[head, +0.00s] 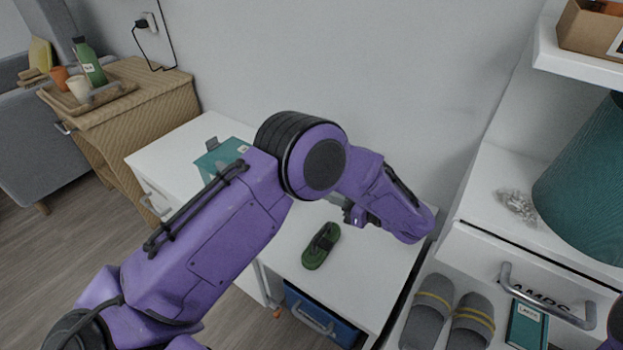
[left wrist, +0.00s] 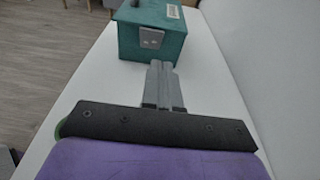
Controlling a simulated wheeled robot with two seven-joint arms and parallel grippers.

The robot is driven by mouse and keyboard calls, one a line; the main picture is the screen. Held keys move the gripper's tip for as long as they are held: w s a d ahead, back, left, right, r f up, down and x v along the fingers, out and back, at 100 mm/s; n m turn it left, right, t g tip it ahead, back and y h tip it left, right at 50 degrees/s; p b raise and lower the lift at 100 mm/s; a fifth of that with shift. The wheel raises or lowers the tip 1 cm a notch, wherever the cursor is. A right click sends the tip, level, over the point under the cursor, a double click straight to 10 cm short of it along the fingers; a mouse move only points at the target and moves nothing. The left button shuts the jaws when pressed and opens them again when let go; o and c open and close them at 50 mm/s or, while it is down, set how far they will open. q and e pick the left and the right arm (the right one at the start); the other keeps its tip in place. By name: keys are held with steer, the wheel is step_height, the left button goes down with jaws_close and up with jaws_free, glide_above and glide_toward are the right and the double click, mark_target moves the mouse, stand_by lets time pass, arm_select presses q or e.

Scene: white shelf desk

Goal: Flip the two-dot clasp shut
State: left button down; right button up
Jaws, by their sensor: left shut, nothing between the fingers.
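A teal box (head: 222,155) stands on the white desk, partly hidden behind my left arm in the head view. In the left wrist view the box (left wrist: 180,45) is ahead, with a pale label on top. A grey clasp plate (left wrist: 151,38) with small dots is at the upper edge of its near face; I cannot tell whether it is latched. My left gripper (left wrist: 162,68) is shut and empty. Its tips point at the box below the clasp, and I cannot tell whether they touch it. In the head view my left wrist is over the desk, right of the box.
A green slipper (head: 321,246) lies on the white desk top (head: 345,285) near my left wrist. A wall runs along the back. A blue bin (head: 318,318) is under the desk. At right, an open drawer holds grey slippers (head: 428,310) and a teal book (head: 527,326).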

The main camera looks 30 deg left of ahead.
arm_select(q)
steer(key=a+f+b, duration=0.1)
steer(key=a, duration=0.8)
steer(key=shift+w+a+f, duration=0.25)
steer(key=shift+w+f, duration=0.05)
steer(key=shift+f, duration=0.05)
arm_select(e)
steer(key=shift+s+f, duration=0.1)
steer(key=shift+f, duration=0.55)
arm_select(q)
steer(key=shift+r, duration=0.1)
arm_select(e)
steer(key=shift+r, duration=0.1)
